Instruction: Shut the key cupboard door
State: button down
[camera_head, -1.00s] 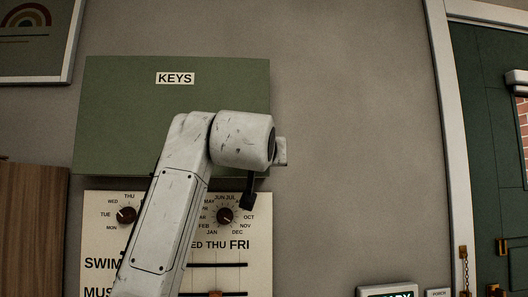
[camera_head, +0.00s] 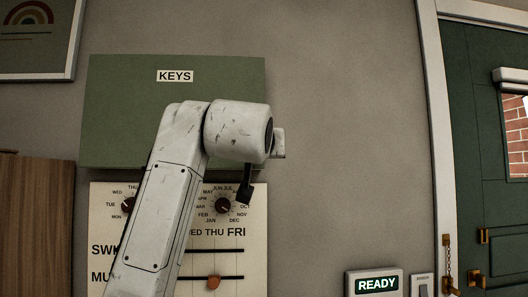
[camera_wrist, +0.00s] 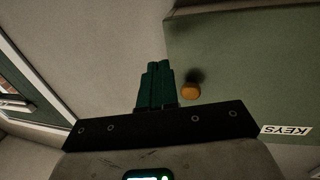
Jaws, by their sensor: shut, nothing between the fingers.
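The key cupboard (camera_head: 120,110) is a green box on the wall in the head view, with a white KEYS label on its front. My arm covers its lower right part. In the wrist view the cupboard door (camera_wrist: 255,70) fills the right side, with an orange round knob (camera_wrist: 190,91) near its edge and the label upside down. My gripper (camera_wrist: 157,66) has its dark green fingers together and empty, by the door's edge beside the knob; I cannot tell if they touch the door. I cannot tell whether a gap remains behind the door. The fingers are hidden in the head view.
A board with dials and sliders (camera_head: 105,235) hangs below the cupboard. A READY sign (camera_head: 375,283) is at the lower right. A green room door (camera_head: 470,150) stands at the right, a wooden panel (camera_head: 35,220) at the left. Bare wall (camera_head: 350,120) lies right of the cupboard.

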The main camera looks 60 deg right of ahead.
jog(key=s+b+v, duration=0.1)
jog(key=v, duration=0.7)
jog(key=shift+s+d+b, duration=0.2)
jog(key=shift+s+b, duration=0.2)
